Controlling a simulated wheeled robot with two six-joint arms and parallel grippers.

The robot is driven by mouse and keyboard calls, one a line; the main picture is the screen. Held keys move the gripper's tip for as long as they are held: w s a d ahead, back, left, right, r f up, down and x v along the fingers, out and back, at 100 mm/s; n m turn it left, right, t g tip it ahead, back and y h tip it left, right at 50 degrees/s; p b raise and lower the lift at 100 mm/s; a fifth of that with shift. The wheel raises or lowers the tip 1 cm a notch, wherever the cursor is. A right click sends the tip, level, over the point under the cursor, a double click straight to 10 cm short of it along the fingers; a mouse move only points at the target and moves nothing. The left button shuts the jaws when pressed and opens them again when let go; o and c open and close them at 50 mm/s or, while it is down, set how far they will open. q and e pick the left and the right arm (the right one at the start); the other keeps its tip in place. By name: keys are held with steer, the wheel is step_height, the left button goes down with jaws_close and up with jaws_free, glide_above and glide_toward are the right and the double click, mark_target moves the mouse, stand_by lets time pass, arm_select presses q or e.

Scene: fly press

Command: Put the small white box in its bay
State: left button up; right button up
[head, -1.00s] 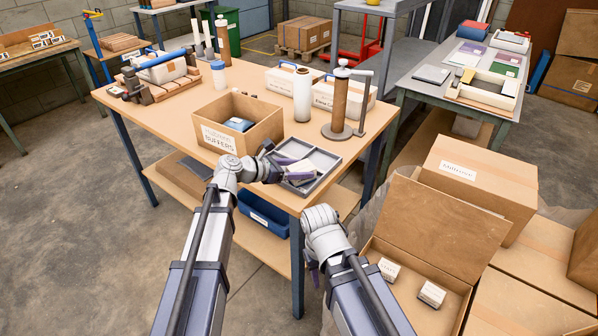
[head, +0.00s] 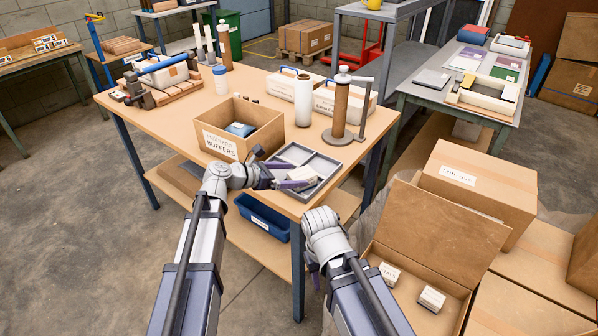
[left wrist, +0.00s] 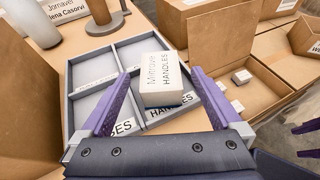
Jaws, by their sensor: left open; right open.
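The small white box (left wrist: 163,72), labelled "Mitrovic HANDLES", is in the front right part of the grey divided tray (left wrist: 66,106). In the head view the box (head: 301,174) is in the same tray (head: 322,184) at the table's near corner. My left gripper (head: 286,175) is open, with its purple fingers on either side of the box; I cannot tell whether they touch it. A label reading "HANDLES" is partly visible below the box. Whether the box rests fully on the bay floor is hidden. My right gripper (head: 313,272) is open and empty, low beside the table.
A cardboard box labelled "BUFFERS" (head: 262,140) stands left of the tray. A white cylinder (head: 303,102) and a brown roll on a stand (head: 341,112) stand behind it. An open carton (head: 425,262) with small white boxes is at the right.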

arm_select(q)
steer(key=p+v, duration=0.2)
steer(key=v, duration=0.5)
steer(key=shift+s+a+r, duration=0.1)
steer(key=shift+a+r, duration=0.15)
steer(key=shift+a, duration=0.05)
steer(key=shift+s+a+r+p, duration=0.1)
steer(key=shift+s+a+p, duration=0.15)
steer(key=shift+a+p, duration=0.15)
